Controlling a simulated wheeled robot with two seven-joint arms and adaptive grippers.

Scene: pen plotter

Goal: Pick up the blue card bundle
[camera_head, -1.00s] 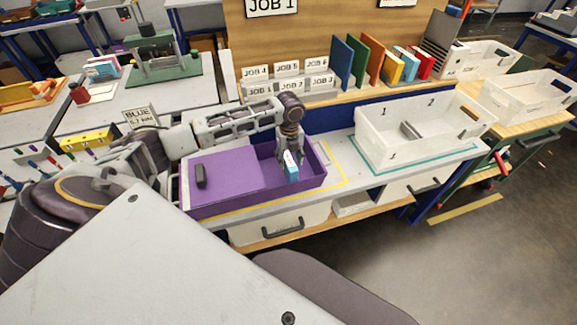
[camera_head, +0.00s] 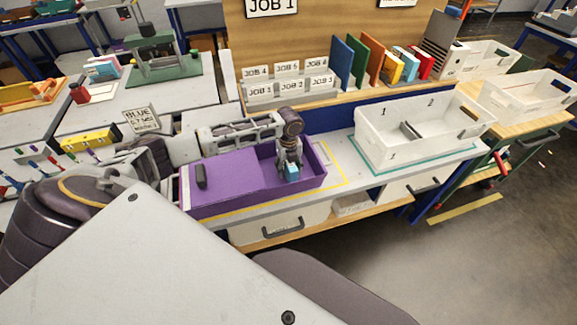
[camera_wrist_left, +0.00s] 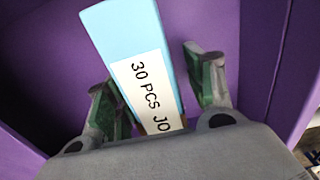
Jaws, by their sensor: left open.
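The blue card bundle (camera_head: 292,170) stands in the open right part of the purple box (camera_head: 254,195). In the left wrist view the bundle (camera_wrist_left: 125,45) is light blue with a white label reading "30 PCS JO"; the rest of the label is hidden by the gripper body. My left gripper (camera_head: 290,163) is down in the box at the bundle. In the wrist view its two green-padded fingers (camera_wrist_left: 158,95) are apart, one on each side of the bundle, with a clear gap on the right side. My right gripper is not in view.
A purple lid panel with a dark handle (camera_head: 201,176) covers the box's left part. A white two-compartment bin (camera_head: 385,155) stands to the right. Job-labelled holders (camera_head: 290,92) and coloured folders (camera_head: 358,62) stand behind. The box walls are close around the gripper.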

